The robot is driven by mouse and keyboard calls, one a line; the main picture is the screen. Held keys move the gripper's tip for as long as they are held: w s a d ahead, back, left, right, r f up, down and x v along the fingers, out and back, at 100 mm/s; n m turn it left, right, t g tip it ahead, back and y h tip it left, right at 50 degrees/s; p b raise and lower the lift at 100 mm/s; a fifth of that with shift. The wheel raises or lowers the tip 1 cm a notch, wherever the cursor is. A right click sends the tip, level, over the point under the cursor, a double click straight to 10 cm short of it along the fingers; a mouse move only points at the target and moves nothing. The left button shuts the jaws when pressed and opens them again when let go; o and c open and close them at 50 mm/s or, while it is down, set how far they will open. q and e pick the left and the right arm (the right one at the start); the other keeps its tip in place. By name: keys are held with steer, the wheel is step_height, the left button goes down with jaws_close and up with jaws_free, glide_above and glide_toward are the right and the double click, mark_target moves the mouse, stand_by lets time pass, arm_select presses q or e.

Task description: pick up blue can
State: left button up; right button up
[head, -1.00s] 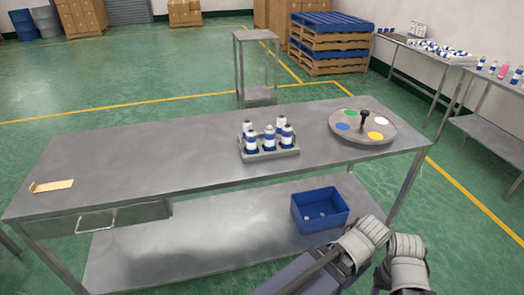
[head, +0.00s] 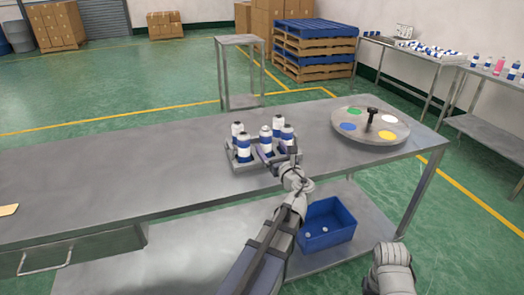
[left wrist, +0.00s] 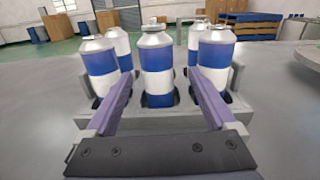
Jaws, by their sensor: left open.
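Several blue-and-white cans with silver tops stand upright in a grey rack (head: 291,163) on the steel table. The middle front can (head: 266,143) also shows in the left wrist view (left wrist: 157,60). A front-left can (head: 244,149) and a front-right can (head: 288,137) flank it, with others behind. My left gripper (head: 269,153) is open at the rack's front. In the left wrist view its two purple fingers (left wrist: 162,80) lie on either side of the middle front can, which sits between them. Contact cannot be told. My right gripper is not in view; only part of that arm shows.
A round turntable (head: 350,139) with coloured discs and a black knob stands right of the rack. A blue bin (head: 327,236) sits on the lower shelf.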

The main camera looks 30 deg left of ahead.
arm_select(q)
steer(key=shift+s+d+r, duration=0.1)
steer(key=shift+s+r, duration=0.1)
steer(key=shift+r, duration=0.05)
steer(key=shift+w+a+f, duration=0.15)
steer(key=shift+w+a, duration=0.3)
steer(key=shift+r+p+x, duration=0.1)
steer(key=shift+p+x, duration=0.05)
steer(key=shift+x, duration=1.5)
steer(key=shift+r+p+x, duration=0.15)
steer(key=shift+x, duration=1.5)
steer(key=shift+s, duration=0.15)
steer(key=shift+c, duration=0.2)
jaws_close()
